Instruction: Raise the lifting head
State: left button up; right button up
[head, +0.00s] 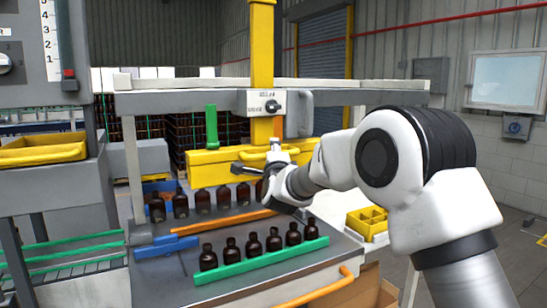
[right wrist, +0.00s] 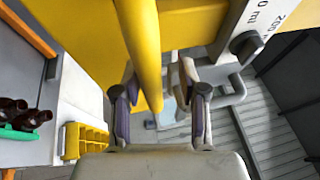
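The yellow lifting head (head: 205,170) is a wide beam below a yellow column (head: 262,50), behind the rows of amber bottles. A yellow handle bar (head: 301,147) runs along its front at the right; it also shows large in the right wrist view (right wrist: 143,50). My right gripper (head: 268,157) is at this bar. In the right wrist view my right gripper (right wrist: 162,100) is open, its fingers apart with the bar's end between them, nearer the left finger. I cannot tell whether it touches. My left gripper is not in view.
Amber bottles (head: 254,246) stand in a front row along a green rail (head: 262,261), with another row behind an orange rail (head: 225,221). A grey crossbar frame (head: 180,101) spans above. A control box with a dial (head: 267,104) sits on the column. A yellow crate (head: 367,222) stands right.

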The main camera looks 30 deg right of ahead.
jog(key=shift+a+f, duration=0.1)
jog(key=shift+f, duration=0.05)
jog(key=shift+s, duration=0.25)
jog(key=v, duration=1.1)
jog(key=shift+s, duration=0.25)
jog(key=shift+a+f, duration=0.1)
jog(key=shift+a, duration=0.05)
